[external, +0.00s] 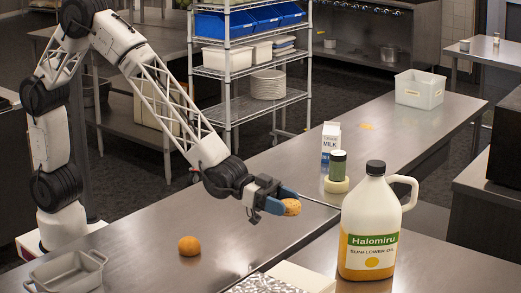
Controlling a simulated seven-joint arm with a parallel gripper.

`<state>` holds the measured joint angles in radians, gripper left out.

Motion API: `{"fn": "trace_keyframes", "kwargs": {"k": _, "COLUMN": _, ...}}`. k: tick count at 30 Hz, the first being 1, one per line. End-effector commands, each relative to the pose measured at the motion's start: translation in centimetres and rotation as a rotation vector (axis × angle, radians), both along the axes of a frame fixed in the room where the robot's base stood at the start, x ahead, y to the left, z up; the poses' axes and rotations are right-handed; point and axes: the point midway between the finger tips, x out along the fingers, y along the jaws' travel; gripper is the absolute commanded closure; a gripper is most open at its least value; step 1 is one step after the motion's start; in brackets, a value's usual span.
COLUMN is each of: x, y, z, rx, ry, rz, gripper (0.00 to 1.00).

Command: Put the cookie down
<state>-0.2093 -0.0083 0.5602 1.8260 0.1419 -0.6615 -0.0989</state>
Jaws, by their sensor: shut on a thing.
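My gripper (281,200) is in the middle of the external view, above the metal counter. Its blue fingers are shut on a round, golden-brown cookie (292,207), which sticks out at the fingertips. The cookie is held clear of the counter (225,225), left of the large oil jug. Part of the cookie is hidden by the fingers.
A large oil jug (370,225) stands right of my gripper. A milk carton (331,141) and a green-and-cream jar (337,170) stand behind. A white bin (419,90) stands far back.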

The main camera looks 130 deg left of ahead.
Motion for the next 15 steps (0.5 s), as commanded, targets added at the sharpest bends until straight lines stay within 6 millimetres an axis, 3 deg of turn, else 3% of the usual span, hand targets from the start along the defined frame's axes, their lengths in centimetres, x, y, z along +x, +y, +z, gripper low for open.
{"fn": "trace_keyframes", "kwargs": {"k": 3, "x": -0.6, "y": 3.4, "z": -0.1, "rx": 0.0, "ry": 0.0, "rz": 0.026, "gripper": 0.65}}
{"fn": "trace_keyframes", "kwargs": {"k": 15, "x": -3.6, "y": 13.6, "z": -0.6, "rx": 0.0, "ry": 0.0, "rz": 0.101, "gripper": 0.65}}
